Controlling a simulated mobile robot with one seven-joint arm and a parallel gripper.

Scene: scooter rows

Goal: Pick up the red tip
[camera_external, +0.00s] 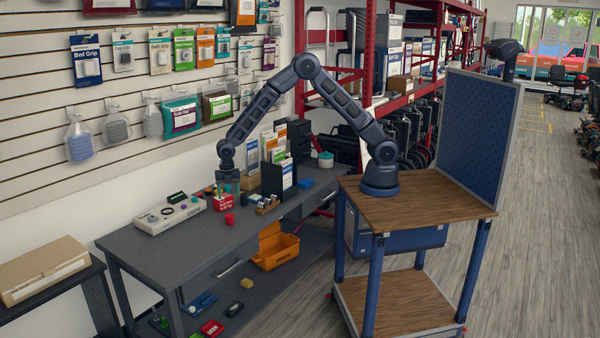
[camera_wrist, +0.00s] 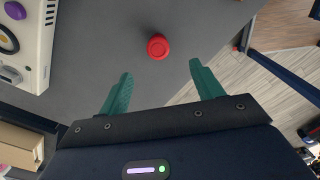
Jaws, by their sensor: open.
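The red tip (camera_wrist: 158,46) is a small round red piece on the dark grey table. In the wrist view it lies ahead of the fingertips, near the middle of the gap and apart from both. In the external view it stands near the table's front edge (camera_external: 229,219). My gripper (camera_wrist: 161,70) has two green fingers spread apart with nothing between them. In the external view my gripper (camera_external: 229,190) hangs above the table, pointing down, beyond the red tip in the picture and partly in front of a red box (camera_external: 223,203).
A beige console with knobs (camera_external: 170,214) lies left of the red tip, also in the wrist view (camera_wrist: 31,40). Small bottles (camera_external: 267,204), a blue block (camera_external: 306,183) and a rack of packets (camera_external: 283,176) stand right. Table surface around the tip is clear.

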